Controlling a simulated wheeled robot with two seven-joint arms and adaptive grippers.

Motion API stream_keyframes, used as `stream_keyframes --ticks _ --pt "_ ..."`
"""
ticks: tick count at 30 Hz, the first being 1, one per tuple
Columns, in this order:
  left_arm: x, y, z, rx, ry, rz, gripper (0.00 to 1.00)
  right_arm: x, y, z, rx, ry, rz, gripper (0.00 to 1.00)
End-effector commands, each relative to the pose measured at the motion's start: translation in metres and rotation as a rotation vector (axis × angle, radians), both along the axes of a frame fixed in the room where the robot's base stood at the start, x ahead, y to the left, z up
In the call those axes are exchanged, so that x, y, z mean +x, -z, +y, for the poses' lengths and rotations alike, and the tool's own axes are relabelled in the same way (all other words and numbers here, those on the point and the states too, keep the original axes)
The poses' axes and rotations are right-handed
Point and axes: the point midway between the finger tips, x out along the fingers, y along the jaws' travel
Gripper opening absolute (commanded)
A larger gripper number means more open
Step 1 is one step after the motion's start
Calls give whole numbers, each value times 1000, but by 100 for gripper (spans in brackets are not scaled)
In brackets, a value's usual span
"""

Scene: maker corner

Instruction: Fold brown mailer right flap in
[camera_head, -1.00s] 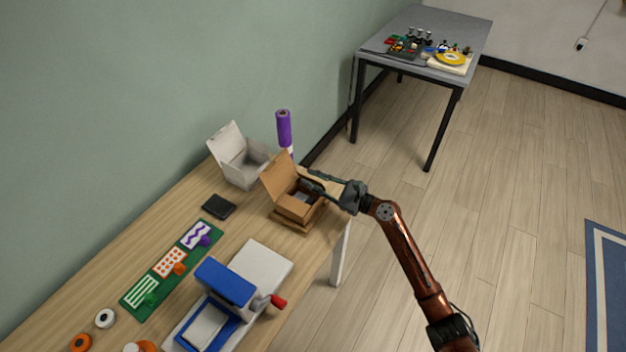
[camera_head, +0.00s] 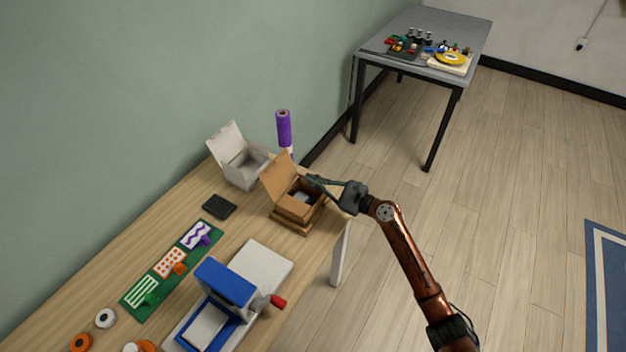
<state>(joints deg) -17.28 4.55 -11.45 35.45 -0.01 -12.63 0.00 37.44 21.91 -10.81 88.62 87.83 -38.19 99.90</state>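The brown mailer (camera_head: 296,209) is an open cardboard box near the table's far right corner. Its large lid panel (camera_head: 278,178) stands up and leans at the left. A greyish item (camera_head: 302,197) shows inside. My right gripper (camera_head: 311,180) is at the upper right side of the mailer, its fingers pointing left, their tips together with nothing visible between them. Whether they touch the box cannot be told. The right flap is not clearly made out; the gripper covers part of that side. My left gripper is not in view.
A white open box (camera_head: 240,172) and a purple roll (camera_head: 284,130) stand behind the mailer. A black pad (camera_head: 219,206), a green sample strip (camera_head: 150,289) and a blue-and-white press (camera_head: 227,283) with a red handle lie nearer. Open floor is at right.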

Motion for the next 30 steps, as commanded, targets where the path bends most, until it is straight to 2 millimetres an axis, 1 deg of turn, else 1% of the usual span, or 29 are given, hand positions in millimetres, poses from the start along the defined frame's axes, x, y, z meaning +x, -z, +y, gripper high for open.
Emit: stream_keyframes --ticks 5,17,22,30 --pt "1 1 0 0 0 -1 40 -3 2 2 -44 -1 -62 0" --pt "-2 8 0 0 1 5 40 -11 12 9 -216 -1 -298 0" --pt "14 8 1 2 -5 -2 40 -14 16 10 -279 0 -382 0" --pt "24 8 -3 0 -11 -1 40 -16 19 12 -338 0 -463 0"
